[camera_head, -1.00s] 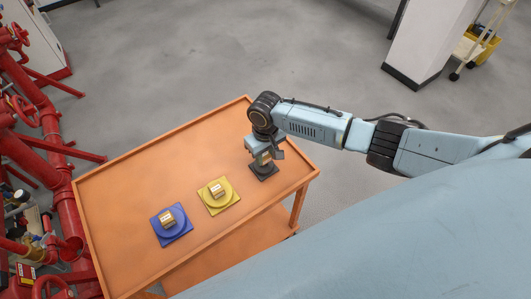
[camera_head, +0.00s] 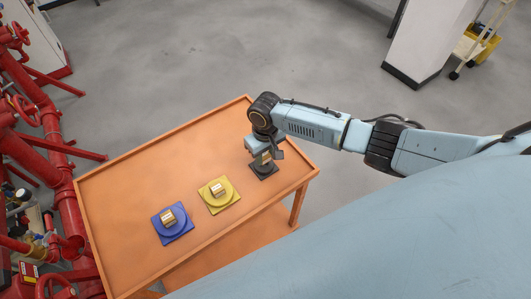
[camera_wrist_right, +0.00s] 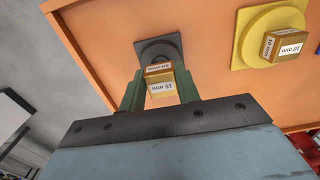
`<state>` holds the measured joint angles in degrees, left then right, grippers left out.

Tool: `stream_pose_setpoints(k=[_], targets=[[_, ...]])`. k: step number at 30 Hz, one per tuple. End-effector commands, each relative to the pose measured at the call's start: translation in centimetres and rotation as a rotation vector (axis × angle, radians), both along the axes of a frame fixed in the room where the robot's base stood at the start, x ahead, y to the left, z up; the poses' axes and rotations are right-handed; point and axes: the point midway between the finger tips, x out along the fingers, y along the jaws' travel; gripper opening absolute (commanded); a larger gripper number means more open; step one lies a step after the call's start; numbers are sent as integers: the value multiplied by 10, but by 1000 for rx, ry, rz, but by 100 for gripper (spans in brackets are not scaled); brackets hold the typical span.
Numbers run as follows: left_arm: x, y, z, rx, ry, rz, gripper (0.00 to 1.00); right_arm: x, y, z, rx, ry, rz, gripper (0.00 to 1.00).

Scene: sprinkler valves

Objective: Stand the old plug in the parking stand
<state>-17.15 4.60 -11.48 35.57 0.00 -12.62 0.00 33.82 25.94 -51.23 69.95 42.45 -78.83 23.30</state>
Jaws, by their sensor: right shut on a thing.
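My left gripper is not in view.
A yellow round-on-square base (camera_head: 231,206) holds a labelled brass block (camera_head: 218,190). A blue base (camera_head: 182,233) holds another block (camera_head: 168,218). The orange table (camera_head: 135,185) has a raised rim and is clear at its left and back. Red pipes (camera_head: 50,150) stand along the left.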

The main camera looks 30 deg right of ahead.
Motion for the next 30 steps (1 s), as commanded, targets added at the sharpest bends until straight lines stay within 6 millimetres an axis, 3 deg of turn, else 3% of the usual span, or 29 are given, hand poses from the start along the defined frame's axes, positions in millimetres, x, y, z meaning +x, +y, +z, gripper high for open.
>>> stream_pose_setpoints(k=[30], targets=[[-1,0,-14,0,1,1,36,0,0,-21,-1,0,-1,3]])
